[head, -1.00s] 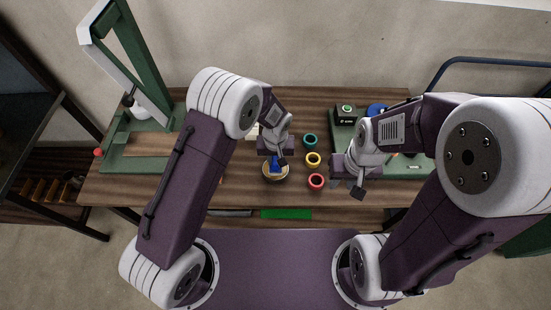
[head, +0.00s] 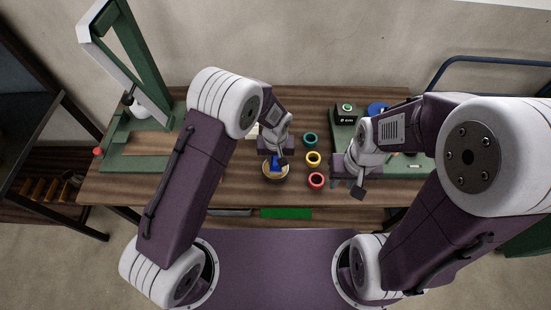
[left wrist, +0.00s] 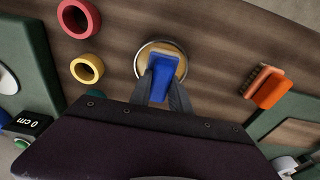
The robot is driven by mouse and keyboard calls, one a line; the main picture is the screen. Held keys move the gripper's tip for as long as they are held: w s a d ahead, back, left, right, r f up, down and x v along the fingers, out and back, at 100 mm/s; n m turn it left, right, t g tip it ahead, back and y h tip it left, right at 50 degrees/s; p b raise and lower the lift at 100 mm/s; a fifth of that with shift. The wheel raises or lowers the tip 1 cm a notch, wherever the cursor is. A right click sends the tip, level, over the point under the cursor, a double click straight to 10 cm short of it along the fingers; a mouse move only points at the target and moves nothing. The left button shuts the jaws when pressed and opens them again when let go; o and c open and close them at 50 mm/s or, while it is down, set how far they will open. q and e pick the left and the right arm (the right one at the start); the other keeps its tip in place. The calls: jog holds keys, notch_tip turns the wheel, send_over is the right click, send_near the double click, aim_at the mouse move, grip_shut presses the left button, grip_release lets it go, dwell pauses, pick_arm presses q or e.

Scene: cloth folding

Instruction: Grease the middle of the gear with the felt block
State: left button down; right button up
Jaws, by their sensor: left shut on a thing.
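My left gripper (left wrist: 161,84) is shut on a blue block (left wrist: 161,72), probably the felt block. The block is over a round, metal-rimmed dish (left wrist: 139,61) with a yellowish inside. In the head view, the blue block (head: 275,161) and the dish (head: 284,174) are at the front middle of the table. The block's lower end overlaps the dish; I cannot tell whether it touches the inside. I cannot make out a gear for certain. My right gripper (head: 350,188) is over the front of the right green base, and its jaw opening is unclear.
Teal (head: 310,139), yellow (head: 313,159) and red (head: 316,180) rings stand right of the dish. A black display box (head: 346,114) is on the green base at right. A green-framed stand (head: 145,75) is at left.

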aim_at(275, 159)
dwell(0.4)
pick_arm(q)
notch_tip(275, 159, up, 7)
jog(key=p, duration=0.5)
jog(key=shift+p, duration=0.3)
dwell(0.4)
jog(key=w+a+r+n+b, duration=0.1)
jog(key=a+r+n, duration=0.15)
jog(key=a, duration=0.45)
jog(key=w+a+r+n+b, duration=0.1)
jog(key=a+r, duration=0.2)
jog(key=a, duration=0.4)
jog(key=s+a+m, duration=0.3)
jog(key=s+a, duration=0.1)
jog(key=s, duration=0.4)
jog(key=shift+s+a+f+b, duration=0.15)
jog(key=shift+a+f+b, duration=0.1)
jog(key=shift+a+b, duration=0.15)
